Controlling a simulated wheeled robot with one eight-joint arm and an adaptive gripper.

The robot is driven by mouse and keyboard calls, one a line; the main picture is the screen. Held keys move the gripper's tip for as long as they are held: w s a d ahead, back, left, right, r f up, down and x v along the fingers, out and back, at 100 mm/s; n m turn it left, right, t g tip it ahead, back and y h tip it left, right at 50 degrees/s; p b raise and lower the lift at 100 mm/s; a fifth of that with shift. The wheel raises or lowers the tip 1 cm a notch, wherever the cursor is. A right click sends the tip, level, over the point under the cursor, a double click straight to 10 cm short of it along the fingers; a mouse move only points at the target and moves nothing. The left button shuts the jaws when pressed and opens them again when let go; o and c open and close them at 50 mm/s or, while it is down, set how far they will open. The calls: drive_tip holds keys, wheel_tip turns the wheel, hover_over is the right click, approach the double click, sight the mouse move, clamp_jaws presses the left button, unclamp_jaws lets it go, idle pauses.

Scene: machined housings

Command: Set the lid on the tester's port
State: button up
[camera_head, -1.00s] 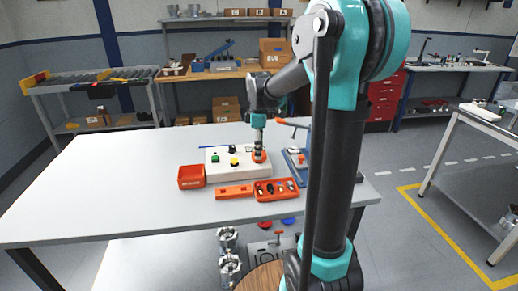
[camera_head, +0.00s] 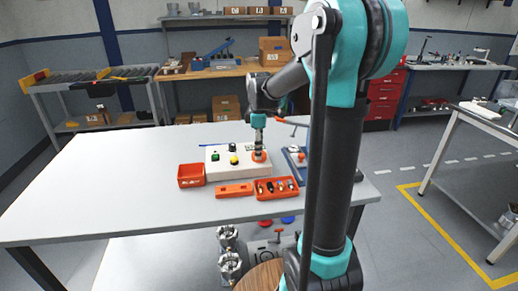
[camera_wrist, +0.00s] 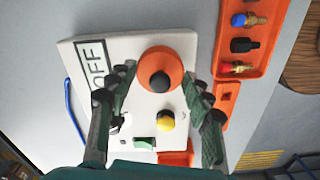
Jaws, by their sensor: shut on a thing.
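The tester is a white box (camera_head: 218,168) on the table, with a green switch (camera_wrist: 144,143), a yellow button (camera_wrist: 167,121) and an OFF display, seen in the wrist view (camera_wrist: 92,58). The lid is a round orange disc with a black knob, at the tester's right end in the head view (camera_head: 259,157) and between my fingers in the wrist view (camera_wrist: 158,60). My gripper (camera_wrist: 160,78) is shut on the lid, a fingertip at each side of it. The port is not visible; the lid may hide it. I cannot tell whether the lid touches the tester's top.
An orange bin (camera_head: 191,182) stands left of the tester. An orange block (camera_head: 234,191) and an orange tray (camera_head: 262,196) with several fittings lie in front. A blue fixture (camera_head: 294,162) stands to the right. The table's left side is clear.

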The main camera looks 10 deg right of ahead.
drive_tip(key=shift+f, duration=0.2)
idle(0.4)
drive_tip(key=o, duration=1.1)
drive_tip(key=shift+o, duration=0.4)
drive_tip(key=o, duration=0.4)
drive_tip(key=shift+r, duration=0.1)
drive_tip(key=shift+r, duration=3.9)
